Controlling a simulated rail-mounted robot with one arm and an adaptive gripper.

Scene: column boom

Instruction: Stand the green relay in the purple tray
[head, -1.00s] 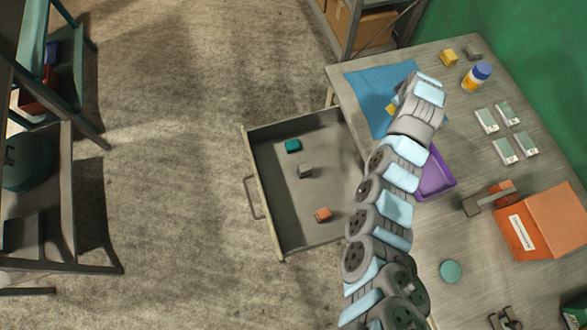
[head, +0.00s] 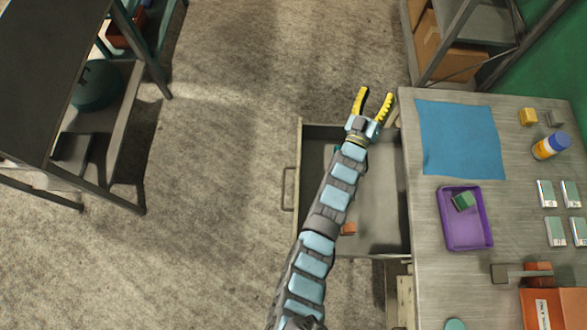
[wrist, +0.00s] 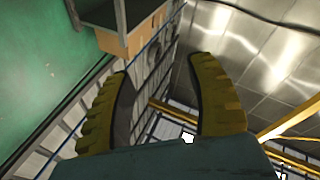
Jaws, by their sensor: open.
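The purple tray (head: 441,222) lies on the workbench, below the blue mat in the head view. A green block (head: 463,202), which looks like the green relay, is inside the tray near its upper end. It looks turned at an angle to the tray's walls; I cannot tell for sure whether it stands upright. My gripper (head: 374,94) is open and empty, above the far end of the open drawer and left of the workbench. It is well apart from the tray. In the wrist view my gripper's yellow fingers (wrist: 163,88) are spread with nothing between them.
The open drawer (head: 384,185) holds an orange block (head: 348,229) and a partly hidden teal block. The blue mat (head: 459,140) is bare. A bottle (head: 551,146), a yellow block (head: 528,117), several white-green boxes and an orange box (head: 553,308) are on the workbench's right.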

